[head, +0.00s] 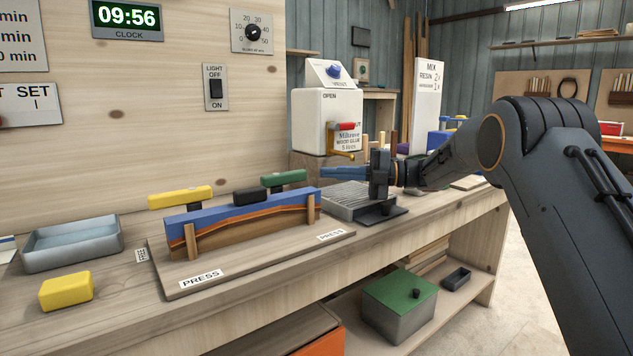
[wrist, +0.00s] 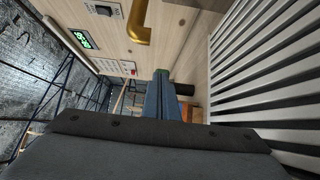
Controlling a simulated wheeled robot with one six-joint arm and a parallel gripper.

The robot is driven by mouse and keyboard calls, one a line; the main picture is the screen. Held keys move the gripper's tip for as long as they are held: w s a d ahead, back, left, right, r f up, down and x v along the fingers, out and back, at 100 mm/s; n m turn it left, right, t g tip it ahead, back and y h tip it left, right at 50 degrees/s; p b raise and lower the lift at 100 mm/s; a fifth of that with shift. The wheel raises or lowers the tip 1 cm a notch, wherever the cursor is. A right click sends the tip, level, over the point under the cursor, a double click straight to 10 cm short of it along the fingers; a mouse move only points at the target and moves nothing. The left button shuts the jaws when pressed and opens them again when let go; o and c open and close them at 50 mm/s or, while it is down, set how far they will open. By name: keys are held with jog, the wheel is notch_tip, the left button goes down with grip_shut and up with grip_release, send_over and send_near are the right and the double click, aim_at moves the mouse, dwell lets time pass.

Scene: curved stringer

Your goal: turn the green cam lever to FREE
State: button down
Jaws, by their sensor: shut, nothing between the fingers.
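The green cam lever (head: 284,178) sits at the right end of the blue press bar (head: 240,212), lying roughly along it. A yellow lever (head: 180,197) is at the bar's left end, and a black block (head: 250,195) lies between them. My gripper (head: 324,172) points left, its blue fingertips a little right of the green lever's end and apart from it in the head view; the depth gap is unclear. In the wrist view the blue fingers (wrist: 163,78) are together and empty. I see no FREE marking.
A ribbed grey tray (head: 355,200) lies under my gripper. A yellow block (head: 66,291) and blue-grey tray (head: 72,243) are at the left.

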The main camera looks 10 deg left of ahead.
jog(key=w+d, duration=0.1)
jog(key=d+b, duration=0.1)
jog(key=shift+w+d+f, duration=0.15)
jog(key=shift+w+d, duration=0.15)
jog(key=shift+w, duration=0.05)
jog(key=shift+d+g, duration=0.3)
jog(key=shift+d, duration=0.05)
